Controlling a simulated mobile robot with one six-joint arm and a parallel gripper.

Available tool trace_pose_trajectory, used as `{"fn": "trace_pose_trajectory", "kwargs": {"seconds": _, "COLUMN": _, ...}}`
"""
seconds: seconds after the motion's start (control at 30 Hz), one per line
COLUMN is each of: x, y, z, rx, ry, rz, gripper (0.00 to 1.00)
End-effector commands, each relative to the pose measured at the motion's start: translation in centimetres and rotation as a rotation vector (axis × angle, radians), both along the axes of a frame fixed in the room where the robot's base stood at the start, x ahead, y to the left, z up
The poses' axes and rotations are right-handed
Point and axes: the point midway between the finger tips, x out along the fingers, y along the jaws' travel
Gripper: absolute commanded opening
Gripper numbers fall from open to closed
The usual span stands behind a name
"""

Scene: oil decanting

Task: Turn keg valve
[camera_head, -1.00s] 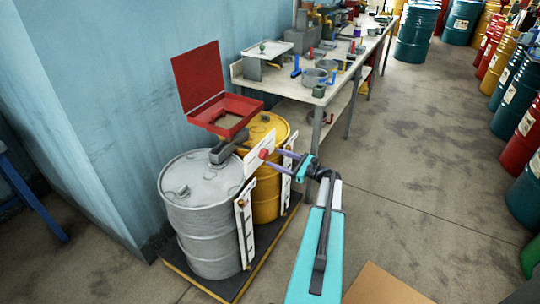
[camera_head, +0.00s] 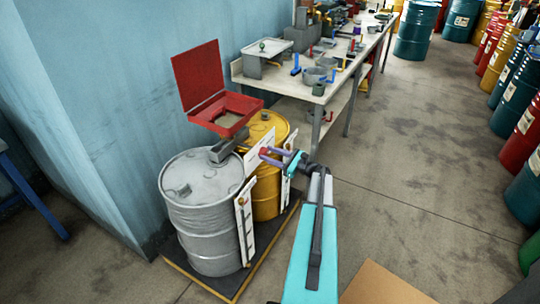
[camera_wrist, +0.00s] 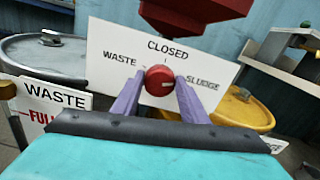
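The red round valve knob (camera_wrist: 159,80) is in the middle of the wrist view, in front of a white sign (camera_wrist: 110,50) reading CLOSED at top, WASTE at left and SLUDGE at right. A small pale mark shows on the knob's face. My gripper (camera_wrist: 161,84) has its two purple fingers on either side of the knob, with their tips close to its edges. The fingers look spread; firm contact is not visible. In the head view my gripper (camera_head: 266,155) reaches the sign (camera_head: 259,138) between the drums, and the knob is mostly covered.
A grey drum (camera_head: 205,225) and a yellow drum (camera_head: 266,190) stand on a dark pallet (camera_head: 235,282). A red funnel box with its lid raised (camera_head: 228,110) sits above them. A cluttered workbench (camera_head: 310,92) stands behind.

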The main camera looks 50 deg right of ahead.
Motion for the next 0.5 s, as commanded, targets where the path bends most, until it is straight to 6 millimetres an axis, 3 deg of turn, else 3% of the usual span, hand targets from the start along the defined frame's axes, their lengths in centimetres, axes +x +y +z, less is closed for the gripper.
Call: {"fn": "trace_pose_trajectory", "kwargs": {"seconds": 0.5, "x": -0.04, "y": -0.05, "z": -0.18, "rx": -0.066, "ry": -0.017, "rz": -0.003, "gripper": 0.17}}
